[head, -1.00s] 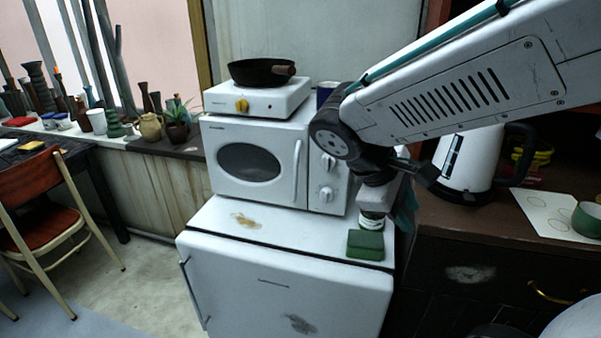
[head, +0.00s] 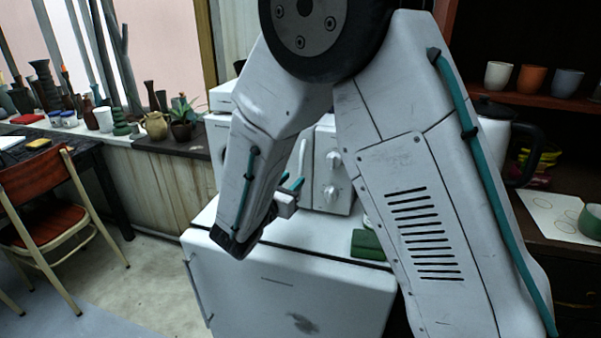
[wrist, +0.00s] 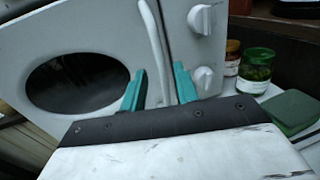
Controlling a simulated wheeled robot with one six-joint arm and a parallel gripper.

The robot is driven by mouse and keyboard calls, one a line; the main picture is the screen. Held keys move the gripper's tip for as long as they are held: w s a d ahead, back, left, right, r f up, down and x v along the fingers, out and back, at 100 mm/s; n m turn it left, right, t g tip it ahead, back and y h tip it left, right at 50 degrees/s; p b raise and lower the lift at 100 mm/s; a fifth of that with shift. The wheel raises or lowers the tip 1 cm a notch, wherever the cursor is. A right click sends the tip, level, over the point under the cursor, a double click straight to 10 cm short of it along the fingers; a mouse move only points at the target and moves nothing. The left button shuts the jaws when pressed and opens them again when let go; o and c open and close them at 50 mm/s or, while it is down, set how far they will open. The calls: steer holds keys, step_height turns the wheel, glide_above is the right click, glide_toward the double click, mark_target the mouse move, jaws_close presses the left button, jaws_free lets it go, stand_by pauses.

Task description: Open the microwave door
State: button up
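The white microwave (head: 327,150) stands on the small white fridge, mostly hidden behind my arm in the head view. Its door (wrist: 108,35), with a dark oval window (wrist: 75,82), looks closed in the wrist view. The white vertical door handle (wrist: 154,45) runs along the door's right edge, left of two knobs; part of it also shows in the head view (head: 303,158). My gripper (wrist: 160,82), with teal fingers, is open in front of the microwave. The handle's lower part appears between the two fingertips; I cannot tell how deep the fingers reach around it.
Two jars, one with green contents (wrist: 255,70), stand right of the microwave. A kettle (head: 495,135) is on the right-hand counter. A chair (head: 50,195) stands at left; floor before the fridge is clear.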

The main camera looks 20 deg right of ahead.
mark_target(299, 173)
steer(key=x, duration=0.5)
steer(key=shift+w+d, duration=0.2)
steer(key=shift+d, duration=0.05)
jaws_close()
